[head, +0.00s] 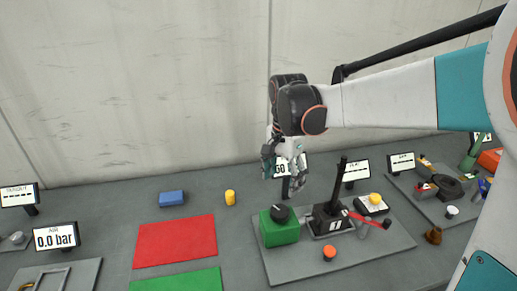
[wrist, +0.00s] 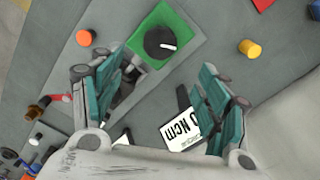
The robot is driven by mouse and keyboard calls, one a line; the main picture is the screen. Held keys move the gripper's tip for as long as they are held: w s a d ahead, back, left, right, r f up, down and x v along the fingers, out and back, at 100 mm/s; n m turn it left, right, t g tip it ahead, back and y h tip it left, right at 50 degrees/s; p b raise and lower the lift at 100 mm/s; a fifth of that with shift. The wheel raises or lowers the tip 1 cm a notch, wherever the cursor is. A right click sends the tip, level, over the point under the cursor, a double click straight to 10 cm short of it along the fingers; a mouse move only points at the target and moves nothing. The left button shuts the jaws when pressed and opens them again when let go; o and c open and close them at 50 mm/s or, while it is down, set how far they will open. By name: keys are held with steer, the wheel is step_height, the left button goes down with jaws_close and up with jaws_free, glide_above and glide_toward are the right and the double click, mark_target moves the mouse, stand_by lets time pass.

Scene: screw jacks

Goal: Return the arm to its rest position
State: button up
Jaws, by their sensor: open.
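My gripper (head: 284,160) hangs from my arm above the back edge of the screw-jack board, in front of a small display. In the wrist view my gripper (wrist: 160,100) is open, its two teal fingers wide apart with nothing between them. Below it stands a green box with a black knob (head: 279,213), also in the wrist view (wrist: 160,42). To its right is a black jack with an upright post (head: 335,195) and a red-ended lever (head: 365,218). My arm reaches in from the right in the head view.
A blue block (head: 171,198), a yellow cylinder (head: 230,197), a red mat (head: 175,241) and a green mat (head: 178,281) lie left of the board. An orange button (head: 329,252) is at its front. Several displays stand along the back. A grey wall (head: 140,90) is behind.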

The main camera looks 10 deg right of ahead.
steer(key=shift+s, duration=0.1)
steer(key=s+n+t+b, duration=0.2)
steer(key=s+n+t, duration=0.5)
steer(key=s+n, duration=0.5)
steer(key=shift+s, duration=2.75)
steer(key=shift+d, duration=0.1)
